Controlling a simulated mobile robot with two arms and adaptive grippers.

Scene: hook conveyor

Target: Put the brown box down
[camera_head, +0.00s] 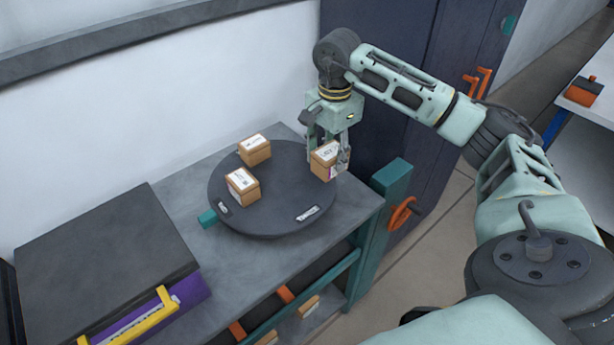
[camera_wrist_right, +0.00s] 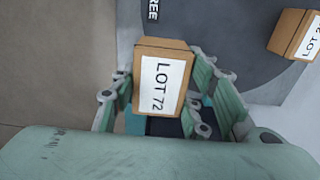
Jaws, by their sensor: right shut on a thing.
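My right gripper (camera_head: 328,155) is shut on a brown box (camera_head: 324,162) at the right edge of the dark round turntable (camera_head: 283,212). In the right wrist view the box (camera_wrist_right: 164,78) sits between the fingers and carries a white label reading "LOT 72". I cannot tell whether its underside touches the turntable or is just above it. Two other brown boxes stand on the turntable: one at the back (camera_head: 255,149) and one nearer the front left (camera_head: 242,187). My left gripper is not in view.
The turntable stands on a grey bench (camera_head: 247,268). A dark case with purple and yellow parts (camera_head: 110,262) is at the left. A teal post with an orange handwheel (camera_head: 402,212) stands at the right. The front right of the turntable is bare apart from small labels.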

